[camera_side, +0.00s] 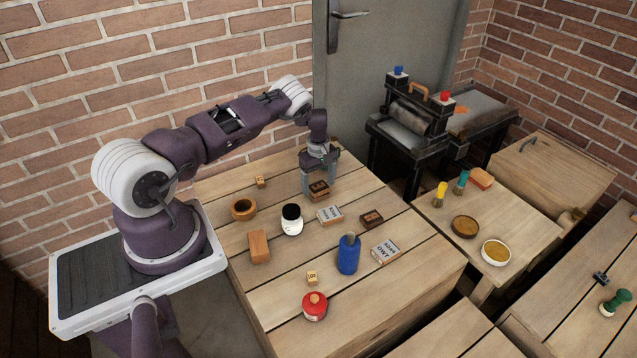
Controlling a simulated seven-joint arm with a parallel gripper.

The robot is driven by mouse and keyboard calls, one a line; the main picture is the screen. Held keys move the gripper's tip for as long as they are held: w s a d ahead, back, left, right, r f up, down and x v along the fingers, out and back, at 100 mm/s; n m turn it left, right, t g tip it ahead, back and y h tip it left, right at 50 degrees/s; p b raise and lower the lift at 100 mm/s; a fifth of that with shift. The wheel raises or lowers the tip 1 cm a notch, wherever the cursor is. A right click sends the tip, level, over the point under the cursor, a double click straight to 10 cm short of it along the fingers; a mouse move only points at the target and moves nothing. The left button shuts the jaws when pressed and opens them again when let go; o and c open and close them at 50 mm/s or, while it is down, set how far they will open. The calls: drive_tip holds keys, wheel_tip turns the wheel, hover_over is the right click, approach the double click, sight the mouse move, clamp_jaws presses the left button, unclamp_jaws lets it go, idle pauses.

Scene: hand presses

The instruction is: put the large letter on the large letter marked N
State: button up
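My gripper (319,188) points down over the back part of the wooden table, with its fingers apart around a dark-faced wooden letter block (319,192). I cannot tell whether the fingers touch the block, or whether it rests on the table. A second large dark-faced letter block (371,218) lies flat on the table to the right and nearer the camera. The letters on both blocks are too small to read, so I cannot tell which is the N.
Between the blocks lies a printed box (330,215); another (386,251) lies nearer. A white jar (292,220), blue bottle (348,254), red-lidded tin (315,306), wooden ring (243,209), wooden block (259,247) and small letter blocks (260,182) (312,278) stand around. A press (410,115) stands behind.

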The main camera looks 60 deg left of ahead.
wheel_tip(320, 180, up, 12)
wheel_tip(320, 180, up, 8)
drive_tip(key=r+m, duration=0.1)
hover_over(319, 186)
drive_tip(key=w+d, duration=0.2)
drive_tip(key=d, duration=0.1)
drive_tip(key=s+d+r+m+t+h, duration=0.1)
drive_tip(key=s+d+r+m, duration=0.2)
drive_tip(key=d+r, duration=0.55)
drive_tip(key=s+d+r+m+t, duration=0.25)
drive_tip(key=d+r, duration=0.35)
drive_tip(key=r, duration=0.6)
drive_tip(key=s+d+r+m, duration=0.5)
drive_tip(key=s+d+r, duration=0.3)
drive_tip(key=s+d, duration=0.25)
drive_tip(key=s+d+f+m+t, duration=0.1)
drive_tip(key=s+m, duration=0.2)
drive_tip(key=s, duration=0.5)
drive_tip(key=s+d+f+m+t+y, duration=0.1)
drive_tip(key=s+d+m, duration=0.1)
drive_tip(key=s, duration=0.6)
drive_tip(key=shift+s+d+m, duration=0.3)
drive_tip(key=shift+m, duration=0.45)
